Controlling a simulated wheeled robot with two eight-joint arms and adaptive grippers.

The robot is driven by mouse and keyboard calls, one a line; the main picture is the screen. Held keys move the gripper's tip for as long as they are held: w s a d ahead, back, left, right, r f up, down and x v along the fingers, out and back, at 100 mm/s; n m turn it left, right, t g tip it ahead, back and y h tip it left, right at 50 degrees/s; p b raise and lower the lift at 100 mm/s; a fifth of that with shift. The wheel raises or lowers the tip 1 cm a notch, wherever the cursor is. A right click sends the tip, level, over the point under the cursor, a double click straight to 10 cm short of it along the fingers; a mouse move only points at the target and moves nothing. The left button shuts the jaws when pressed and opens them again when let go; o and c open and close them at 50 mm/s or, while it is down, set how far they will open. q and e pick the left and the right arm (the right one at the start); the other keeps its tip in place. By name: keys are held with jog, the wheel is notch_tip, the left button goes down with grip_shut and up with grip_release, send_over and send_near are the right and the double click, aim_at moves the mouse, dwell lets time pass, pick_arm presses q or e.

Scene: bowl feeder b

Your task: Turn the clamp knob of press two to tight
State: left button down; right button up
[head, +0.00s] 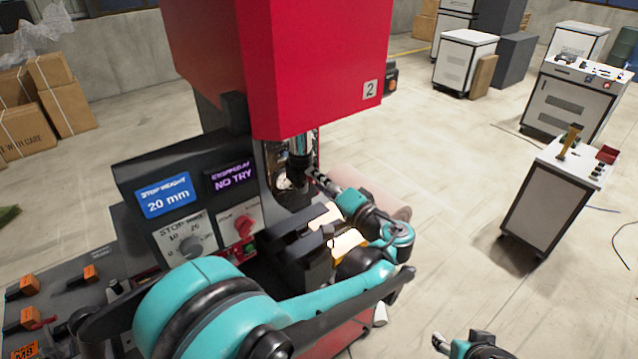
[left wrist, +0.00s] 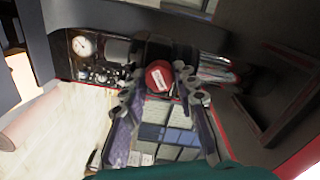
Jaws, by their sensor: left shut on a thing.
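Press two is the red machine (head: 315,65) with a "2" plate, in the middle of the head view. My left arm reaches across its front, and my left gripper (head: 318,179) points in toward the dark column under the red housing. In the left wrist view a round red knob (left wrist: 159,76) with a white label sits between my two fingertips. I take it for the clamp knob; its label is too small to read. The left gripper is shut on it. The knob is hidden in the head view. Part of my right gripper (head: 440,343) shows at the bottom edge; its jaws are unclear.
The press's control panel carries a blue display (head: 166,196) reading 20 mm, a purple display (head: 231,177) reading NO TRY, a grey dial (head: 190,246) and a red switch (head: 244,226). A small white cabinet (head: 545,200) stands at right. The floor between is clear.

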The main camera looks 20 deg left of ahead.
pick_arm(q)
jog(key=m+b, duration=0.1)
jog(key=m, duration=0.5)
jog(key=shift+m, duration=0.3)
dwell(0.4)
jog(key=c, duration=1.2)
grip_release()
jog(key=shift+w, duration=0.1)
jog(key=v, duration=1.2)
jog(key=shift+d, duration=0.1)
jog(key=shift+f, duration=0.1)
